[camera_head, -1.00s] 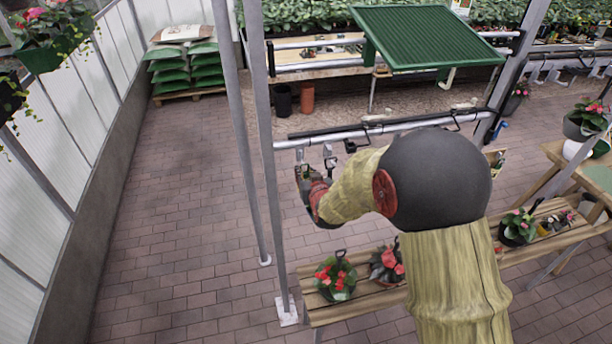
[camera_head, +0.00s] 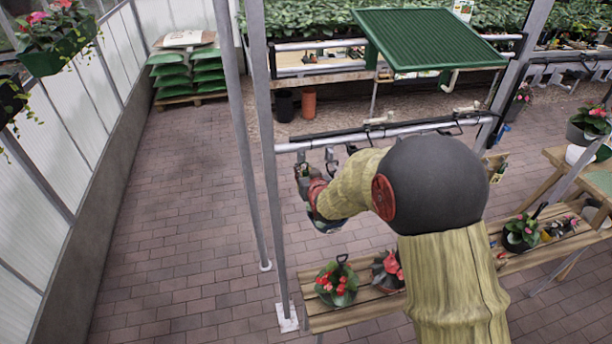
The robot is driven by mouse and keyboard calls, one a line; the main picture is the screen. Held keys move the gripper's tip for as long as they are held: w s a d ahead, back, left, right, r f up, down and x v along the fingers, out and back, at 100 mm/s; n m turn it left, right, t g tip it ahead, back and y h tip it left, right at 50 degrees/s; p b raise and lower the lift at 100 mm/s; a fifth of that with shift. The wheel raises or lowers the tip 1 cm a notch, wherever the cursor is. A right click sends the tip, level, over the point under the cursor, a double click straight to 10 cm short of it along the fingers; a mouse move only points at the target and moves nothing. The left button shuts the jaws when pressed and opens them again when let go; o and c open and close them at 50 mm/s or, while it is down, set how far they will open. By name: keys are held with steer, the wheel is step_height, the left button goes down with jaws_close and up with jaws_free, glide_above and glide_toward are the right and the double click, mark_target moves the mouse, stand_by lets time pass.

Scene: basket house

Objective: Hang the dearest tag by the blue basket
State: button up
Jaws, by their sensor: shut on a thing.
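My gripper (camera_head: 318,168) is at the left end of the grey rail (camera_head: 390,131), just below its dark hooks (camera_head: 350,148). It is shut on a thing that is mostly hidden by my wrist. A dark rounded rim, perhaps of a hanging basket (camera_head: 328,225), shows below my wrist. I cannot tell whether it is the held thing. No price on any tag can be read, and I cannot pick out a blue basket. A basket with red flowers (camera_head: 337,284) and another red-flowered one (camera_head: 388,270) stand on the slatted bench (camera_head: 350,312), partly behind my arm.
A grey post (camera_head: 270,200) stands close left of my gripper. More potted plants (camera_head: 519,232) stand on the bench's right part. A green slatted panel (camera_head: 430,38) is beyond the rail. The brick floor (camera_head: 170,230) at left is clear.

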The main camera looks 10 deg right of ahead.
steer(key=shift+w, duration=0.1)
steer(key=shift+w+b, duration=0.4)
steer(key=shift+b, duration=0.1)
steer(key=shift+w+b, duration=0.1)
steer(key=shift+b, duration=0.4)
stand_by(0.5)
steer(key=shift+f+b, duration=0.5)
steer(key=shift+b, duration=0.25)
steer(key=o, duration=0.8)
steer(key=shift+o, duration=0.7)
steer(key=shift+r, duration=0.1)
